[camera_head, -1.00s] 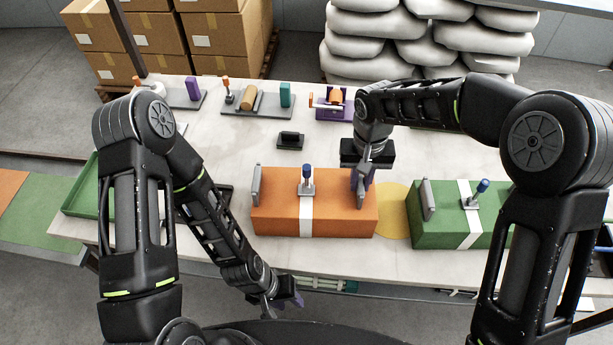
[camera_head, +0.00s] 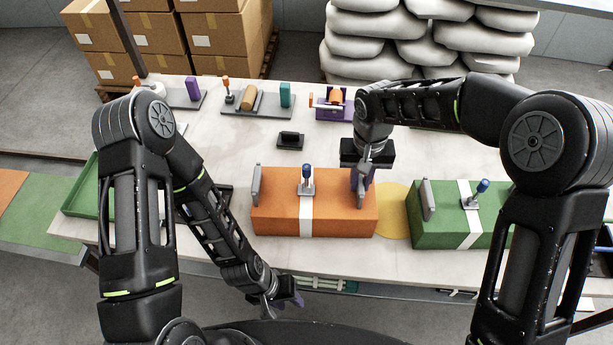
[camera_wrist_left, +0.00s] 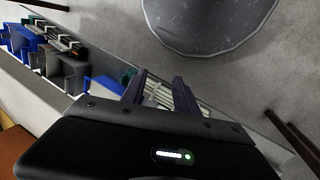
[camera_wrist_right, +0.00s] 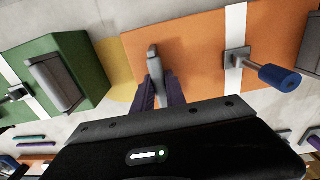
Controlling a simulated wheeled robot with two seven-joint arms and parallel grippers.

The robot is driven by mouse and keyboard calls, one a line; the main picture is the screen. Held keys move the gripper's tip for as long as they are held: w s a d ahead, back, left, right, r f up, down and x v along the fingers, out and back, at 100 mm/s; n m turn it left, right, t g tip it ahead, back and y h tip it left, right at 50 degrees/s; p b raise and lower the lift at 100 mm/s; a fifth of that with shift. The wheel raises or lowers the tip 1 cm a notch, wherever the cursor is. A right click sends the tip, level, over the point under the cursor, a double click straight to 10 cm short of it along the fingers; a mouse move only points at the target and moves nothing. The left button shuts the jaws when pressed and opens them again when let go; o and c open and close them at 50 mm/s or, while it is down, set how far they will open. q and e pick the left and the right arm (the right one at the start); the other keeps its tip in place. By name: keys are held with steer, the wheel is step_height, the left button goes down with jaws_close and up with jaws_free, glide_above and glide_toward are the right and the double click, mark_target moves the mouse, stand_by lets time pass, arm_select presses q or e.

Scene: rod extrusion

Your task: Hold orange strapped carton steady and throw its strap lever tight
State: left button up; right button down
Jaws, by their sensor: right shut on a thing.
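The orange carton (camera_head: 340,215) stands on the pale table with a white strap (camera_head: 306,215) around its middle. A strap lever (camera_head: 306,176) with a blue knob stands roughly upright on its top; the lever also shows in the right wrist view (camera_wrist_right: 262,70). A grey upright handle (camera_head: 256,185) is at the carton's left end. My right gripper (camera_head: 361,184) is shut on the matching right-end grey handle (camera_wrist_right: 153,62), purple fingers on either side of it. My left gripper (camera_head: 288,300) is low, in front of the table edge, away from the carton, fingers apart and empty.
A green strapped carton (camera_head: 440,229) with its own blue-knobbed lever (camera_head: 479,190) stands to the right, past a yellow disc (camera_head: 391,210). A small black tray (camera_head: 290,140) and several fixtures lie behind. A green tray (camera_head: 85,198) is at left.

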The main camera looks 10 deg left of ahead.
arm_select(q)
steer(key=shift+c, duration=0.3)
